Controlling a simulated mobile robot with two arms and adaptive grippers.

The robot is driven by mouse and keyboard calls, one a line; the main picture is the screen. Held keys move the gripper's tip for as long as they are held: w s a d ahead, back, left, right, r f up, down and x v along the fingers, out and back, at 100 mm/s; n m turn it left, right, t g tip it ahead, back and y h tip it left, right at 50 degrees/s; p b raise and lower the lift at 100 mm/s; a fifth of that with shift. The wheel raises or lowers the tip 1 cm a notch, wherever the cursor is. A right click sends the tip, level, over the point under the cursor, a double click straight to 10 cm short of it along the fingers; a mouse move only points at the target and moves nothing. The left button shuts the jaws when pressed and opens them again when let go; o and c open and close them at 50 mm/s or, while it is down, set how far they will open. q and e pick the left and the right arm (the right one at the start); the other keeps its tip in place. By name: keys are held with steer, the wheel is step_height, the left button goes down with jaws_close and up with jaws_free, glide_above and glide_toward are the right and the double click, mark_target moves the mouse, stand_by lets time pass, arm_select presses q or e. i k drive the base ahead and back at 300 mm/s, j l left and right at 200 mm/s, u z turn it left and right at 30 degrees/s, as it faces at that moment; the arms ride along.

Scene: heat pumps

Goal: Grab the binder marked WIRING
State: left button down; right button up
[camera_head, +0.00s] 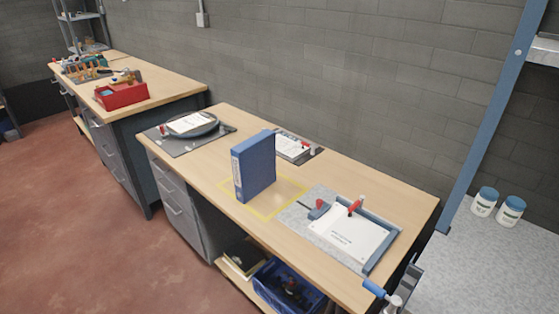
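A blue binder (256,166) stands upright on the wooden workbench (222,124), near its middle. Its spine, with a pale label (238,176), faces left toward the front; the lettering is too small to read. The binder stands within a yellow outline (285,198) marked on the bench top, its base partly covering the outline. No other binder shows clearly. Neither of my grippers is in view.
Right of the binder is a grey board (313,222) with papers and red-handled clamps. A round dark plate (191,125) lies left, more clamped papers (293,147) behind. A blue crate (273,290) sits below. White jars (510,211) stand far right.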

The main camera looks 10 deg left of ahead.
mark_target(253, 160)
steer(key=i+j+z, duration=0.1)
steer(key=j, duration=0.35)
steer(key=i+j+z, duration=0.1)
steer(key=j, duration=0.4)
steer(key=i+j+z, duration=0.15)
steer(key=j, duration=0.3)
steer(key=i+j+z, duration=0.1)
steer(key=j, duration=0.4)
steer(key=i+j+z, duration=0.1)
steer(key=j, duration=0.4)
